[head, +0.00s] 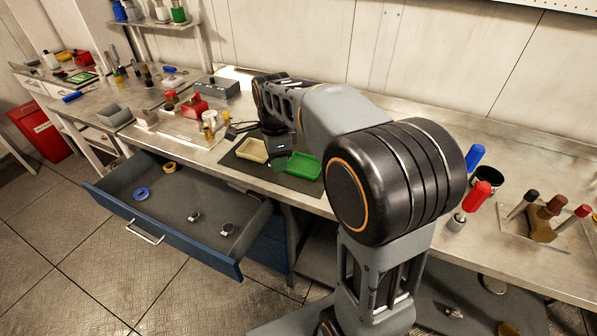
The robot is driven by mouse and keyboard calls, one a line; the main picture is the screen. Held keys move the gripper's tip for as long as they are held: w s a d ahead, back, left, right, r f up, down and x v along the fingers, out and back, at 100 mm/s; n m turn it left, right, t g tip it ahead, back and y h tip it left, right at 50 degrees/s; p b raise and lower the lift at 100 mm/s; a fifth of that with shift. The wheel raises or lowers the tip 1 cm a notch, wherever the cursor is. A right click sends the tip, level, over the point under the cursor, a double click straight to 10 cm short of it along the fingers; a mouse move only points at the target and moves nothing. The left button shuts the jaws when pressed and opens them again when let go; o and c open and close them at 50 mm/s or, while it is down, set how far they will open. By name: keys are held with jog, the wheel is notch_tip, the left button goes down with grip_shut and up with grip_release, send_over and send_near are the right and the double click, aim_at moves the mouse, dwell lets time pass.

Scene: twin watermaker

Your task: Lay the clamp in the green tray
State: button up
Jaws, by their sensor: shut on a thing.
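The green tray (318,175) lies on a dark mat on the bench, right of a cream tray. My gripper (280,155) is pointed down over the mat, between the cream tray and the green tray, close to the green tray's left end. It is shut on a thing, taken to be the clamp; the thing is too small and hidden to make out. Two small ring-shaped metal pieces that look like clamps, one (194,216) left and one (227,229) right, lie in the open drawer.
The blue drawer (190,245) stands open below the bench, with a blue tape roll (141,194) and a yellow one (169,168) inside. The cream tray (252,150) is beside my gripper. A red box (193,108) stands behind it to the left. Screwdrivers stand at the right.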

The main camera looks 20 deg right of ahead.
jog(key=shift+r+m, duration=0.15)
jog(key=shift+m, duration=0.35)
send_over(306, 168)
jog(key=s+a, duration=0.3)
jog(key=a, duration=0.1)
jog(key=f, duration=0.3)
jog(key=shift+w+d+m+p, duration=0.15)
jog(key=shift+w+m+p, duration=0.15)
jog(key=shift+m, duration=0.1)
jog(key=f, duration=0.1)
jog(key=w+d+f, duration=0.1)
jog(key=d+f, duration=0.1)
jog(key=f, duration=0.1)
jog(key=shift+w+d, duration=0.15)
jog(key=shift+w, duration=0.1)
jog(key=shift+w+d+f, duration=0.3)
jog(key=shift+d+f, duration=0.2)
jog(key=shift+f, duration=0.2)
jog(key=shift+w+d+f, duration=0.1)
jog(key=shift+d+f, duration=0.05)
jog(key=shift+f, duration=0.8)
jog(key=shift+w+d+f, duration=0.1)
jog(key=shift+f, duration=0.8)
jog(key=shift+f, duration=0.1)
jog(key=o, duration=0.6)
jog(key=shift+s, duration=0.1)
